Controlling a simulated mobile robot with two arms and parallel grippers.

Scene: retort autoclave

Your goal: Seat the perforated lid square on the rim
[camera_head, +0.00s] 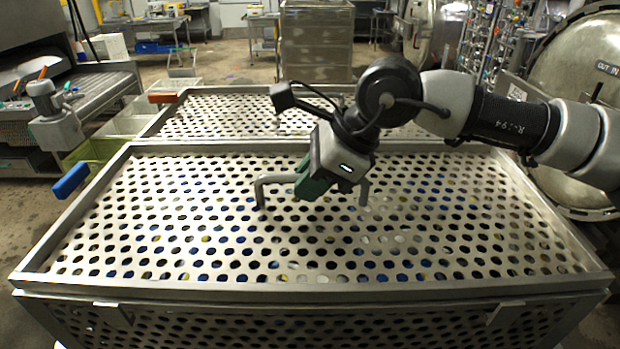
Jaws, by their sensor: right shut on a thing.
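The perforated lid (200,225) is a wide metal sheet full of round holes with a raised frame. It lies over the perforated basket (300,325) in front of me and looks roughly level. Its front edge runs along the basket's front rim; I cannot tell whether every edge is fully seated. Blue and pale contents show through the holes. My right gripper (312,187) comes in from the right and is shut on the lid's bar handle (272,181) near the middle. The gripper hides the handle's central part. My left gripper is not in view.
A second perforated basket (230,112) stands directly behind. A blue block (71,181) sticks out at the left edge. A conveyor with a grey motor (55,120) stands at the left. A round autoclave door (580,70) is at the right. Open floor (225,65) lies farther back.

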